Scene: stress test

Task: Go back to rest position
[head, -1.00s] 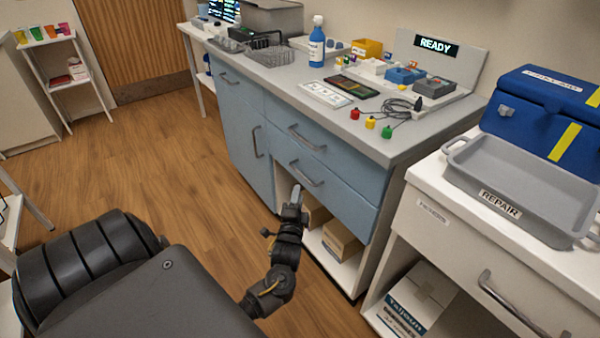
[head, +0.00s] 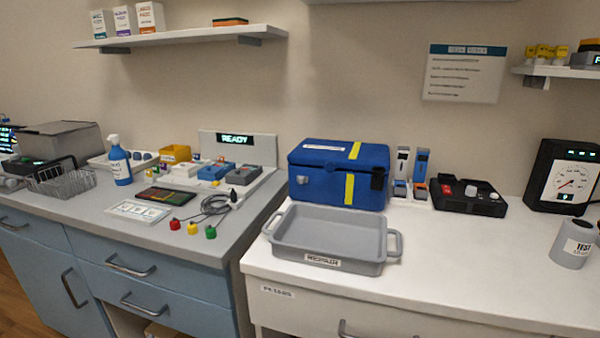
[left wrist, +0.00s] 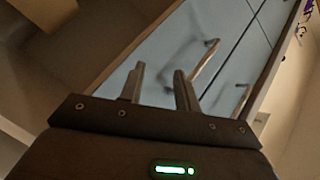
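In the left wrist view my left gripper (left wrist: 158,88) shows two fingers with a gap between them and nothing held. It is open. Behind the fingers are the blue cabinet fronts (left wrist: 228,55) and a drawer handle (left wrist: 205,60), apart from the fingers as far as I can tell. Neither of my grippers shows in the head view. My right gripper is not in any current view.
The blue-fronted cabinet (head: 170,300) stands at left with a READY panel (head: 236,148) on top. The white counter (head: 450,275) at right holds a grey REPAIR tray (head: 330,232), a blue case (head: 340,178) and a gauge (head: 568,178). Wall shelves (head: 175,37) hang above.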

